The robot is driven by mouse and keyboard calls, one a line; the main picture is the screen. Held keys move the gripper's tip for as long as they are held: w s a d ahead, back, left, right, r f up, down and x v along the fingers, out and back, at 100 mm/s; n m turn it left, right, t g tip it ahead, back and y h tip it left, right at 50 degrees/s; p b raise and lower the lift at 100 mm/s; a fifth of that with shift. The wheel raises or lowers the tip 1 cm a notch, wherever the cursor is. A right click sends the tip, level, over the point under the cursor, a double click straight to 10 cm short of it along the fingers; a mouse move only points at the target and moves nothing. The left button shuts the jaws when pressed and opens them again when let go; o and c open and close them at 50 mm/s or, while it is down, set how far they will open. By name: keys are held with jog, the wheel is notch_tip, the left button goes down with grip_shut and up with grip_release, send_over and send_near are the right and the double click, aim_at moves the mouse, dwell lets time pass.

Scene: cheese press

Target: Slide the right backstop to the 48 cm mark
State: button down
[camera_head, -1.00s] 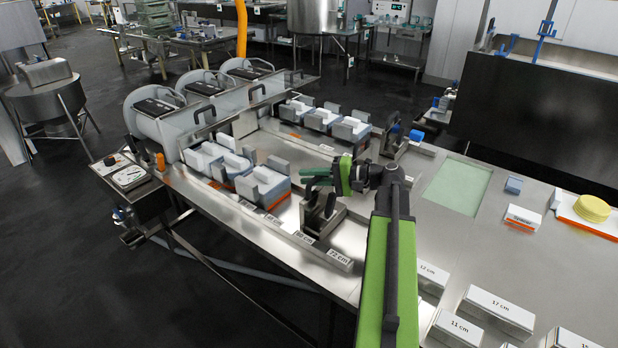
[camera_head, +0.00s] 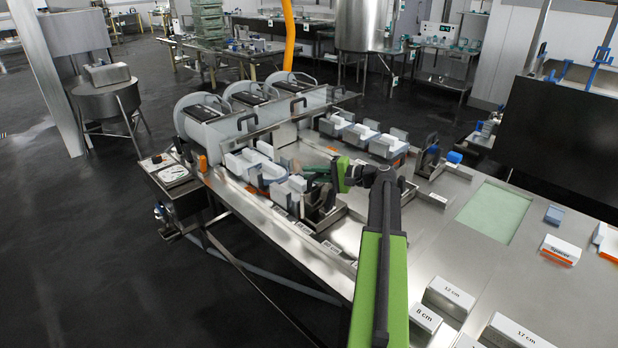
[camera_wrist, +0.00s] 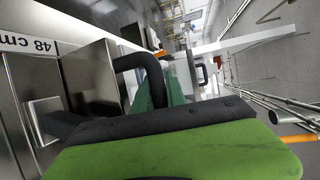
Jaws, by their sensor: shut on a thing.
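My gripper (camera_head: 322,178) has green fingers and is shut on the black handle of a steel backstop (camera_head: 317,212) on the near track. In the wrist view the handle (camera_wrist: 145,72) curves up beside the green fingers (camera_wrist: 168,90), and the backstop's steel plates (camera_wrist: 92,80) stand upright. The 48 cm label (camera_wrist: 28,45) lies on the scale right beside the backstop in the wrist view. In the head view the scale strip (camera_head: 330,248) runs along the table's near edge, with its smaller labels hard to read. The backstop's exact reference edge is not clear.
White and blue moulds (camera_head: 245,166) stand close past the backstop, towards the presses (camera_head: 205,115). Another backstop (camera_head: 430,160) stands at the far track's end. Spacer blocks (camera_head: 448,296) and a green panel (camera_head: 494,212) lie on the right.

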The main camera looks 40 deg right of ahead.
jog(key=c, duration=1.4)
grip_release()
jog(key=shift+s, duration=0.25)
jog(key=shift+o, duration=0.2)
jog(key=shift+d, duration=0.15)
jog(key=shift+s, duration=0.1)
jog(key=p+v, duration=0.3)
jog(key=v, duration=1.4)
jog(key=shift+s, duration=0.1)
